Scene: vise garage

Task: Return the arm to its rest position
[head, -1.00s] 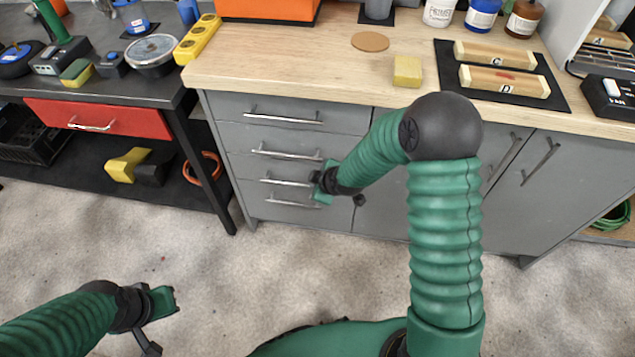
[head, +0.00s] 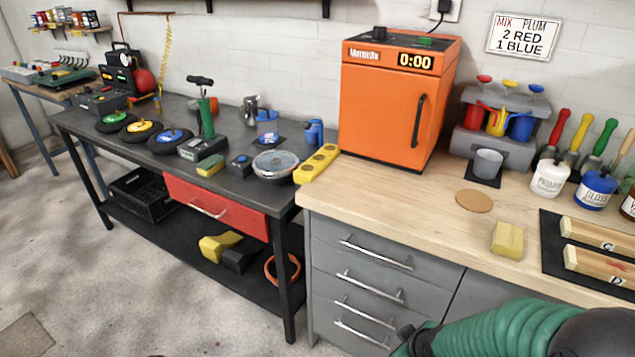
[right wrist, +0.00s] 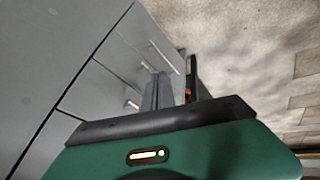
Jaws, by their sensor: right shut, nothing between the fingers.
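My right arm, green and ribbed with a dark joint, shows at the bottom right corner of the head view, in front of the grey drawer cabinet (head: 325,258). Only a small part of its wrist end shows there, low beside the drawers. In the right wrist view, my right gripper (right wrist: 176,85) has its dark fingers beyond the green hand. It is shut and empty, with the grey drawer fronts and their handles to its left and pale floor to its right. My left arm and gripper are outside the head view.
The wooden worktop (head: 400,195) holds an orange oven (head: 385,110), a cork disc (head: 474,201), a yellow block (head: 508,239) and paint jars. A dark workbench (head: 95,125) with a red drawer (head: 215,207) stands left. The floor (head: 130,290) before it is clear.

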